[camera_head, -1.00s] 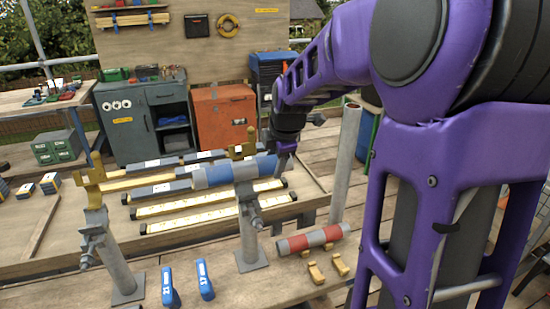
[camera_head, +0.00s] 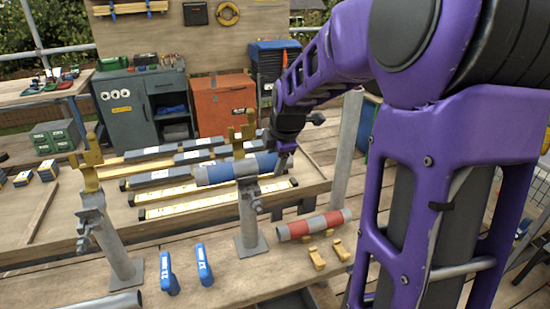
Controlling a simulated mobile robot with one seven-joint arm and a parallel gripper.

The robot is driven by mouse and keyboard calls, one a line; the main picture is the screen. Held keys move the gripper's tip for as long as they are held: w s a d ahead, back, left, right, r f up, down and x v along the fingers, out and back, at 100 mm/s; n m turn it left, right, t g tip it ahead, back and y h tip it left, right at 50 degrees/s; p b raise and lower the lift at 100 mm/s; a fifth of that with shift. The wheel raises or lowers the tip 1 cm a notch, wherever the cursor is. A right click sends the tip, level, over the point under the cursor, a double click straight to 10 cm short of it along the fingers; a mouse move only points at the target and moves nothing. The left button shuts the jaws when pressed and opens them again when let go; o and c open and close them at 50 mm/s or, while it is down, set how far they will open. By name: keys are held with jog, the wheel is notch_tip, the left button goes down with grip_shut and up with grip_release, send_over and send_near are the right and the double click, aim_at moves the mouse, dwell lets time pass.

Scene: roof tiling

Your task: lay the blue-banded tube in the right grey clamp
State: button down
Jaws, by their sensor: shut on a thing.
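The blue-banded tube (camera_head: 222,173) is grey in the middle with blue towards both ends. My gripper (camera_head: 284,161) is shut on its right end and holds it roughly level. The tube crosses in front of the upper part of the right grey clamp (camera_head: 249,221), a post on a square foot. Yellow jaws (camera_head: 241,139) show above and behind the tube. The tube hides the seat there, so I cannot tell whether it touches the clamp. The left grey clamp (camera_head: 108,236), with yellow jaws on top, stands apart from the tube's left end.
A red-banded tube (camera_head: 313,225) lies on the bench right of the right clamp, near yellow pieces (camera_head: 317,258). Two blue-handled pieces (camera_head: 168,273) stand between the clamps. A grey tube (camera_head: 100,306) lies at the lower left. Grey and yellow bars (camera_head: 215,198) lie behind.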

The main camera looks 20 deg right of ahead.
jog(key=shift+f, duration=0.15)
jog(key=shift+c, duration=0.5)
grip_release()
